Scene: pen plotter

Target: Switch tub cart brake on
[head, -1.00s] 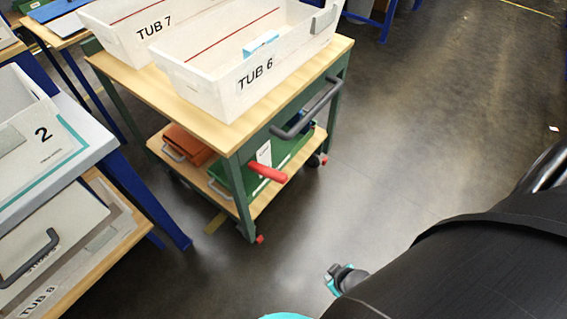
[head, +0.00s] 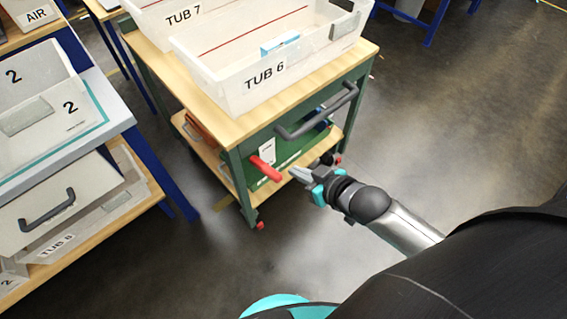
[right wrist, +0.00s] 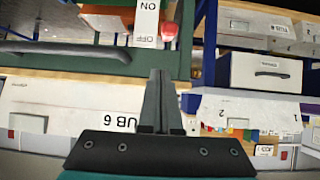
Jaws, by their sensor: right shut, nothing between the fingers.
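The tub cart (head: 238,128) is a green-framed cart with wooden shelves. Its red brake lever (head: 265,168) sticks out at the near end, beside a white label (head: 267,150). The right wrist view is upside down. There the label (right wrist: 147,22) reads ON and OFF, and the lever's red end (right wrist: 169,30) shows beside OFF. My right gripper (head: 297,174) is shut and empty, just right of the lever and apart from it. Its closed fingers (right wrist: 157,80) point toward the label area. My left gripper is not in view.
Tub 6 (head: 232,90) and tub 7 (head: 160,22) stand on the cart top. A grey push handle (head: 318,118) juts out above the lever, close to my right gripper. A rack of tubs (head: 105,100) stands at left. The floor (head: 460,120) at right is clear.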

